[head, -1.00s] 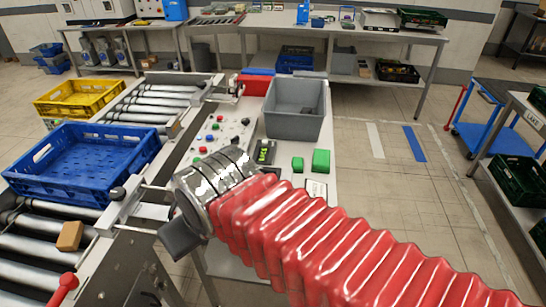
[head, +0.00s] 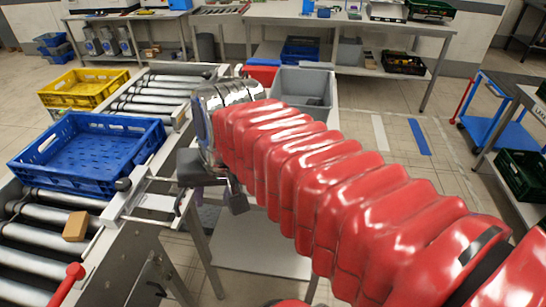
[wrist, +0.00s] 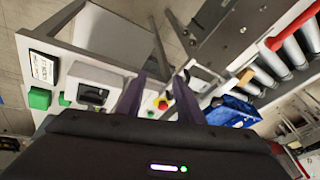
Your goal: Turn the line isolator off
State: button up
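My gripper (head: 212,200) is open and empty, in front of the conveyor's near end in the head view. In the wrist view its two dark fingers (wrist: 160,95) stand apart. Between them, further off, is a small red and yellow knob (wrist: 162,103) on the pale control panel (wrist: 68,128). A black switch-like unit (wrist: 92,95) sits on the panel left of the fingers, beside a white label (wrist: 43,68) too blurred to read. I cannot tell which control is the line isolator. My arm hides most of the panel in the head view.
A blue crate (head: 152,138) stands on the rollers, with a yellow crate (head: 62,97) behind. A brown block (head: 76,226) lies on the near rollers beside a red-handled lever (head: 70,280). A grey bin (head: 290,76) stands behind my arm.

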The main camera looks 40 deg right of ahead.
jog(key=w+d+r+m+y, duration=0.1)
jog(key=d+r+m, duration=0.1)
jog(key=d+m, duration=0.9)
jog(key=w+d+r+m+y, duration=0.1)
jog(key=d+r+m, duration=0.1)
jog(key=d+m, duration=0.9)
jog(key=d, duration=0.4)
jog(key=shift+w+d+g+y, duration=0.2)
jog(key=shift+w+g+y, duration=0.2)
jog(key=x, duration=1.3)
jog(key=shift+w+a+f, duration=0.1)
jog(key=shift+f, duration=0.2)
jog(key=shift+c, duration=0.7)
